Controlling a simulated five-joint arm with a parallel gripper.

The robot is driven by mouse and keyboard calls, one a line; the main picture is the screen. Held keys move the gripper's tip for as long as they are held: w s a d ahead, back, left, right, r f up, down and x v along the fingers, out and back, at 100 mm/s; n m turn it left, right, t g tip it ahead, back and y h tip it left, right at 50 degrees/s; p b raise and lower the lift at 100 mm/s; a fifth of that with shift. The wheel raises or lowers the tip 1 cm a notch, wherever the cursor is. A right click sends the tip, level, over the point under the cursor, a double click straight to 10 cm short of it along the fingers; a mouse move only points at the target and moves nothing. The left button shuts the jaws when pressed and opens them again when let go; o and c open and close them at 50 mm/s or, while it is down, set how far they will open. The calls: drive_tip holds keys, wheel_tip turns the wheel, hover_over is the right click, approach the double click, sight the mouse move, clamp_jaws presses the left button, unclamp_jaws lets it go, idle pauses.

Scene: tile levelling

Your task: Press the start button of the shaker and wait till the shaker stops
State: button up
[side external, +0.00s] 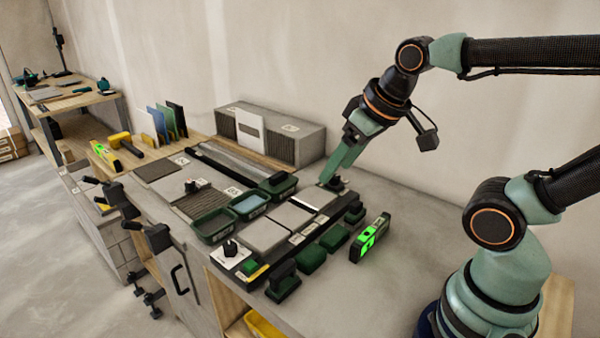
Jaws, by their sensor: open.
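My gripper (327,178) points down over the far right of the bench, its green fingers just above or touching a small dark knob-like part (337,184). I cannot tell whether they touch. The jaws hold nothing that I can see. No part is clearly marked as the shaker or its start button. A dark-framed bed with grey tiles (265,233) lies left of and in front of my gripper. A white plate with a black knob (231,250) sits at the bed's near left corner, and another small knob (190,186) stands farther back.
Green trays (212,226) stand along the bed's left side. Dark green blocks (311,258) and a level with a lit green face (370,238) lie on the right. A grey box (280,138) stands against the wall. The bench front right is clear.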

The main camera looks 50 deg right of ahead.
idle(0.3)
clamp_jaws()
idle(1.6)
